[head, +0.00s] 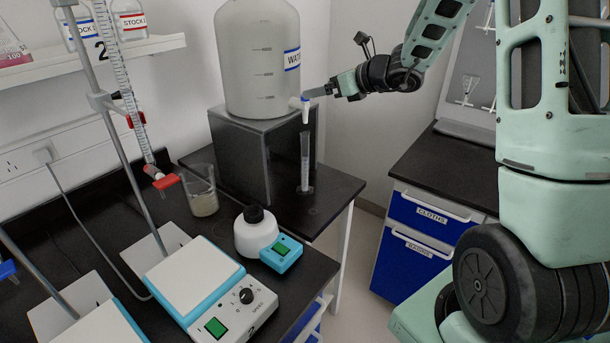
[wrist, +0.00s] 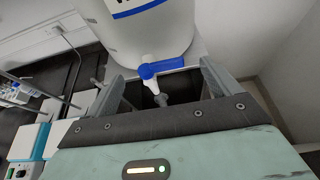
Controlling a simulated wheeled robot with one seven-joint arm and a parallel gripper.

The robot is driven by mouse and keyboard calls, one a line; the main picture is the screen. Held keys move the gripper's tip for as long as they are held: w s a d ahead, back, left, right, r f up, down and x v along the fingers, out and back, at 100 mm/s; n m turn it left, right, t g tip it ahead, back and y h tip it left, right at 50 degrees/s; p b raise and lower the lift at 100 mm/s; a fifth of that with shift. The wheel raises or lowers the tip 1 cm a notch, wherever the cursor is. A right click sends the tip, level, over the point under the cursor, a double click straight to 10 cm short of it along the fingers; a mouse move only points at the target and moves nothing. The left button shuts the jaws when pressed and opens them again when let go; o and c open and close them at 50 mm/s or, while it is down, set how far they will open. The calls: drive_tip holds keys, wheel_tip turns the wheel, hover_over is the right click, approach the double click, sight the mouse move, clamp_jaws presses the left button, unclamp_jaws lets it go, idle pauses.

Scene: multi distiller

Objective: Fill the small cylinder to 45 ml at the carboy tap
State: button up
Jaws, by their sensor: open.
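The carboy (head: 260,62) stands on a black block, its white tap (head: 306,108) facing the front right. In the wrist view the tap's blue lever (wrist: 162,67) points sideways to the right. The small cylinder (head: 305,165) stands upright below the tap on the dark bench. Its liquid level is too small to read, and I cannot tell whether water is running. My gripper (head: 309,93) is open beside the tap at lever height. In the wrist view its fingers (wrist: 163,76) lie either side of the tap, with the lever between them and no clear grip on it.
The black block (head: 240,160) is close behind the cylinder. A beaker (head: 201,192), a white-and-blue device (head: 258,235), a hotplate stirrer (head: 195,280) and a burette (head: 125,85) stand to the left. Blue drawers (head: 430,212) are at right, across a floor gap.

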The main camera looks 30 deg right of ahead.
drive_tip(key=b+v, duration=0.1)
drive_tip(key=v, duration=1.3)
drive_tip(key=shift+b, duration=0.3)
drive_tip(key=s+a+f+n+g+y, duration=0.1)
drive_tip(key=s+a+f+n+g, duration=0.15)
drive_tip(key=a+n, duration=0.4)
drive_tip(key=s+a+f+n+g+y, duration=0.1)
drive_tip(key=s+a+f+n+g, duration=0.2)
drive_tip(key=a, duration=0.7)
drive_tip(key=s+a+f+n+g+y, duration=0.1)
drive_tip(key=a+f+n+g, duration=0.25)
drive_tip(key=a+n, duration=0.35)
drive_tip(key=s+a+f+n+g+h, duration=0.2)
drive_tip(key=s+a+n, duration=0.4)
drive_tip(key=s+n, duration=0.3)
drive_tip(key=s+a+f+n+g+h, duration=0.1)
drive_tip(key=s+a+f+n+h, duration=0.3)
drive_tip(key=s+n, duration=0.5)
drive_tip(key=a+n+h, duration=0.1)
drive_tip(key=a+n, duration=0.1)
drive_tip(key=n, duration=0.3)
drive_tip(key=shift+f+g, duration=0.15)
drive_tip(key=shift+g, duration=0.25)
drive_tip(key=shift+a, duration=0.1)
